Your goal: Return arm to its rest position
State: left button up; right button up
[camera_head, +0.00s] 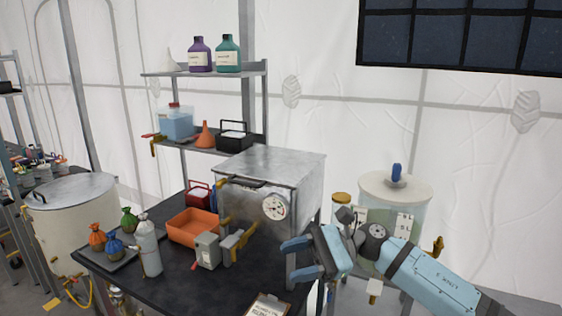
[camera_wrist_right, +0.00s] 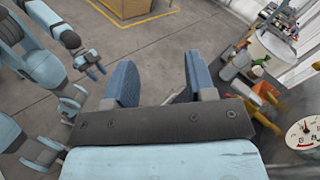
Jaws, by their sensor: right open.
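My right arm comes in from the lower right in the head view. Its blue right gripper (camera_head: 294,260) is open and empty, in front of the metal box oven with a dial and above the right edge of the dark table. In the right wrist view the two fingers of this gripper (camera_wrist_right: 158,82) stand wide apart with only floor between them. My left arm does not show in the head view. In the right wrist view a light blue arm of mine is at the left, with its small gripper (camera_wrist_right: 95,70) over the floor; its jaws are too small to judge.
The dark table (camera_head: 150,283) carries an orange tray (camera_head: 192,228), a grey device (camera_head: 207,250), a clipboard (camera_head: 268,306) and several bottles. The metal oven (camera_head: 270,180) stands behind my right gripper. A clear lidded tank (camera_head: 412,190) is behind my right arm. Open floor (camera_wrist_right: 150,50) shows in the wrist view.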

jog(key=s+d+f+n+t+h+p, duration=0.1)
jog(key=s+d+f+n+t+h, duration=0.1)
jog(key=f+n+t, duration=0.65)
jog(key=s+d+f+n+t+h+p, duration=0.1)
jog(key=s+d+f+n+t, duration=0.15)
jog(key=n+t, duration=0.6)
jog(key=s+d+f+n+t+h, duration=0.25)
jog(key=f+n+t, duration=0.3)
jog(key=n, duration=0.75)
jog(key=s+d+f+m+g+h, duration=0.3)
jog(key=s+d+f+m+h, duration=0.1)
jog(key=s+f+m, duration=0.4)
jog(key=s+d+f+m+g+h+p, duration=0.1)
jog(key=s+d+f+m+g+h, duration=0.2)
jog(key=s+f+m, duration=0.6)
jog(key=s+d+f+h, duration=0.1)
jog(key=d, duration=0.1)
jog(key=shift+d+g, duration=0.35)
